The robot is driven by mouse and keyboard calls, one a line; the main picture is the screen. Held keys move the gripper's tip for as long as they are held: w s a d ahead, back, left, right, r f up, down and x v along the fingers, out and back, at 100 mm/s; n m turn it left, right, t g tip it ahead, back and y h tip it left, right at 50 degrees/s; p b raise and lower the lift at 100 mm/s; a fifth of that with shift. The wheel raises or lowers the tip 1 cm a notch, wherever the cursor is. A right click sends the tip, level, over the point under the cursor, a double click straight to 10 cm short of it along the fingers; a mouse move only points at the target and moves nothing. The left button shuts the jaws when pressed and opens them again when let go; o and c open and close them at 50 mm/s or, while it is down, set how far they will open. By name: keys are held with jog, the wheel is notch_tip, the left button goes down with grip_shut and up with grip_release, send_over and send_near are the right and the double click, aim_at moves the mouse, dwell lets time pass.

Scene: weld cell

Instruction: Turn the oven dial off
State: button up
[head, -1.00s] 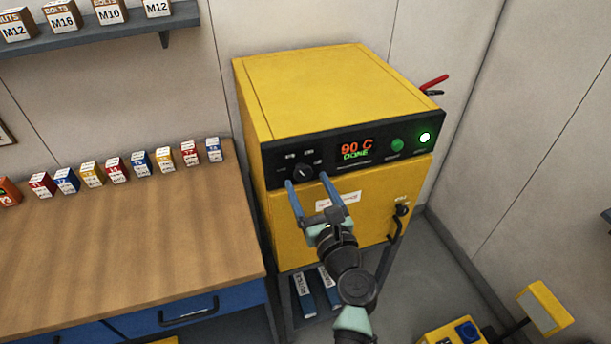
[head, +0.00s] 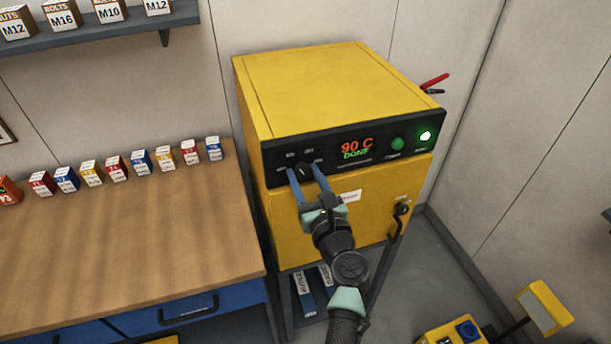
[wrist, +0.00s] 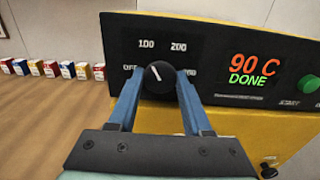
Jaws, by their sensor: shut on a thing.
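The yellow oven (head: 330,95) stands on a dark stand, with a black control panel (head: 270,160) along its upper front. The oven dial (wrist: 158,74) is a round black knob with a white pointer line, tipped up and slightly left in the wrist view. Marks for OFF, 100, 200 and a partly hidden one ring it. My gripper (wrist: 159,88) is shut on the dial, with one blue finger on each side. In the head view my gripper (head: 306,171) partly covers the dial. The display (wrist: 250,70) reads 90 C and DONE.
The oven door handle (head: 400,215) is below right. A wooden workbench (head: 130,250) with several small boxes stands left. Red-handled pliers (head: 434,81) show at the oven's right side.

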jog(key=shift+f+n+b, duration=0.1)
jog(key=shift+n+b, duration=0.2)
jog(key=shift+n, duration=0.1)
grip_shut()
jog(key=shift+n+b, duration=0.6)
jog(key=shift+n, duration=0.3)
jog(key=n+b, duration=0.2)
jog(key=n, duration=0.1)
jog(key=shift+f+n, duration=0.1)
jog(key=shift+n, duration=0.3)
jog(key=n+b, duration=0.3)
jog(key=n, duration=0.2)
jog(key=shift+d, duration=0.1)
jog(key=shift+r+n+b, duration=0.2)
jog(key=shift+n+b, duration=0.1)
jog(key=shift+n, duration=0.1)
jog(key=o, duration=1.2)
grip_release()
jog(key=shift+s, duration=0.1)
